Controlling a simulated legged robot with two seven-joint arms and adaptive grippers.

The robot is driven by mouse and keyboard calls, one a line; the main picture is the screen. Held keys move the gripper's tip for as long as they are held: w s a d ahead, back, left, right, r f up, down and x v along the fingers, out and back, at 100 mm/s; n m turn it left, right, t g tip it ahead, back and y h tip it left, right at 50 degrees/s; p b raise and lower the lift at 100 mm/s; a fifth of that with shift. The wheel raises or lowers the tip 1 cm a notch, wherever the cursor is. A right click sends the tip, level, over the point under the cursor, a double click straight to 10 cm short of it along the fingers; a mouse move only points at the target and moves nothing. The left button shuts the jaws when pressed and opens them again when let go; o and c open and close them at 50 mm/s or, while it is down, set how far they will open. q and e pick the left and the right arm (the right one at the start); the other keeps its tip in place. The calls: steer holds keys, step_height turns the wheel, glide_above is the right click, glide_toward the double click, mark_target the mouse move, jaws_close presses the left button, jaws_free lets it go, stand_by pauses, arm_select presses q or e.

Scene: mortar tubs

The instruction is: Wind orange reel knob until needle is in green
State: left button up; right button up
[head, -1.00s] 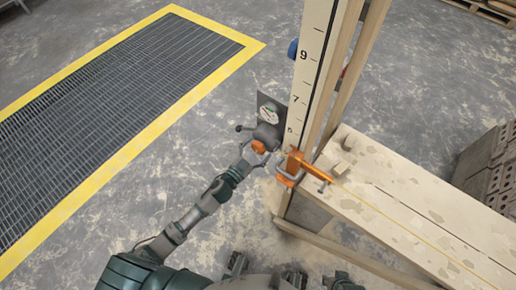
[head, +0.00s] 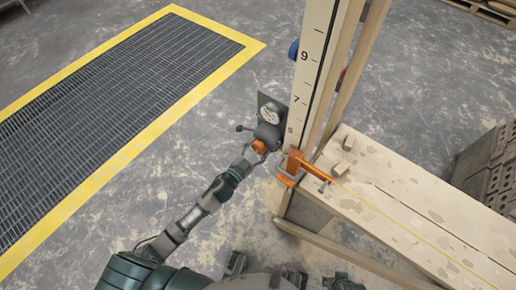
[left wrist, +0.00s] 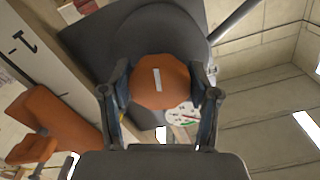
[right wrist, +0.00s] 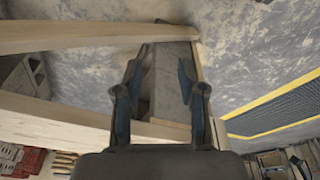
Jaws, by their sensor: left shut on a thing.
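The orange knob (left wrist: 160,82) with a pale stripe sits on the front of the dark reel (head: 268,134). My left gripper (left wrist: 160,95) is shut on the knob, one finger on each side; in the head view the left gripper (head: 254,152) reaches the knob from below left. The round gauge (head: 270,114) with a white face and a green part is on a dark plate above the reel; its needle is too small to read. In the left wrist view the gauge (left wrist: 182,116) is partly hidden behind the knob and finger. My right gripper (right wrist: 158,95) is open and empty.
The numbered post (head: 310,75) stands right of the reel. A yellow-edged floor grate (head: 120,110) lies left. Open floor surrounds my left arm.

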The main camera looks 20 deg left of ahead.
arm_select(q)
steer(key=shift+r+m+p, duration=0.15)
steer(key=shift+m+p, duration=0.15)
steer(key=shift+m, duration=0.4)
steer(key=m+p, duration=0.1)
steer(key=m, duration=0.2)
steer(key=shift+m, duration=0.3)
steer(key=m, duration=0.3)
steer(key=shift+p, duration=0.35)
steer(key=shift+m, duration=1.3)
arm_select(e)
steer(key=x, duration=0.8)
steer(key=shift+s+f, duration=0.25)
steer(key=shift+s, duration=0.05)
steer(key=shift+a, duration=0.1)
steer(key=shift+s+f, duration=0.1)
steer(key=shift+f, duration=0.1)
arm_select(q)
steer(key=shift+f, duration=0.2)
steer(key=o, duration=1.2)
steer(key=shift+r, duration=0.1)
arm_select(e)
steer(key=shift+r, duration=0.1)
